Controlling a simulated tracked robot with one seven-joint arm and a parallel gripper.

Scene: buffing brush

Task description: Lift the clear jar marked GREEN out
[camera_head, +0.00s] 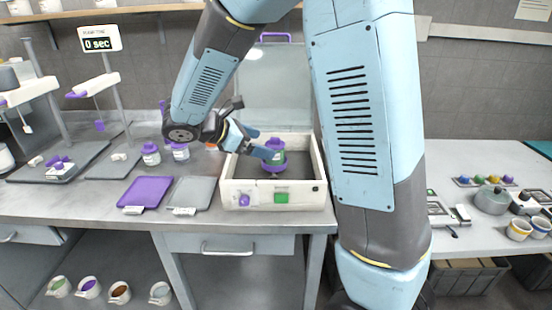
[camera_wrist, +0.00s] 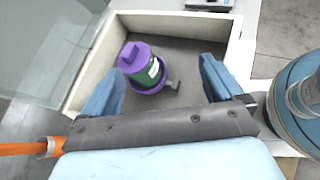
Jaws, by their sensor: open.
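A jar with green contents and a purple lid (camera_head: 274,157) stands inside an open white box (camera_head: 232,190). In the wrist view the jar (camera_wrist: 146,72) sits in a purple ring-like base with a small grey handle or knob at its right. It bears a white label, too small to read. My gripper (camera_head: 260,143) reaches into the box from the left, its fingers close to the jar. In the wrist view my gripper (camera_wrist: 160,82) is open and empty, with the jar ahead between the lines of its two blue fingers, nearer the left one.
The box's clear lid (camera_head: 275,85) stands raised behind it. My arm hides part of the bench.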

